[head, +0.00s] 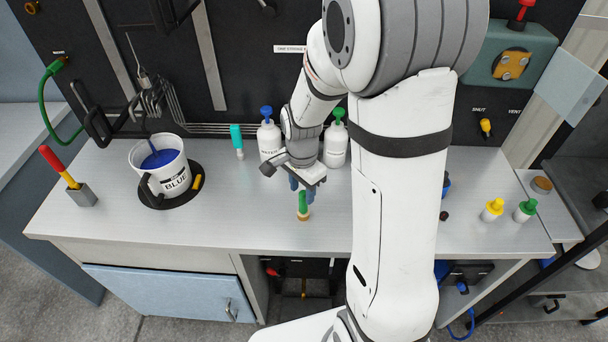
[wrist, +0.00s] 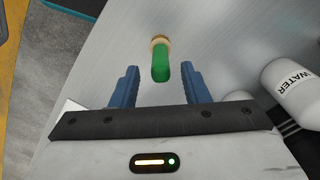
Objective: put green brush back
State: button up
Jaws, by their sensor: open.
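The green brush (head: 303,202) stands or lies on the grey worktop near its front middle, with its pale tan end toward the front edge. My gripper (head: 304,184) is open, pointing down just behind and above it. In the wrist view the green brush (wrist: 160,64) is centred between the blue fingers of my gripper (wrist: 160,70), with a gap on both sides. Its green handle end reaches between the fingertips, and its tan end is beyond them. I cannot tell the exact height gap.
Two white bottles, one with a blue pump (head: 268,135) and one with a green pump (head: 336,145), stand behind my gripper. A teal-handled brush (head: 237,137) is left of them. A blue paint bucket (head: 165,176) and a holder with a red-and-yellow tool (head: 80,193) are further left.

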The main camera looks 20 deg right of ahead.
notch_tip(320, 180, up, 5)
jog(key=shift+r, duration=0.1)
jog(key=shift+s+r, duration=0.1)
jog(key=shift+r, duration=0.25)
jog(key=s+r+n+t, duration=0.3)
jog(key=s+r+n, duration=0.7)
jog(key=s+n, duration=0.2)
jog(key=shift+s+d+r+n, duration=0.3)
jog(key=shift+s+d, duration=0.15)
jog(key=shift+s, duration=0.65)
jog(key=shift+w, duration=0.1)
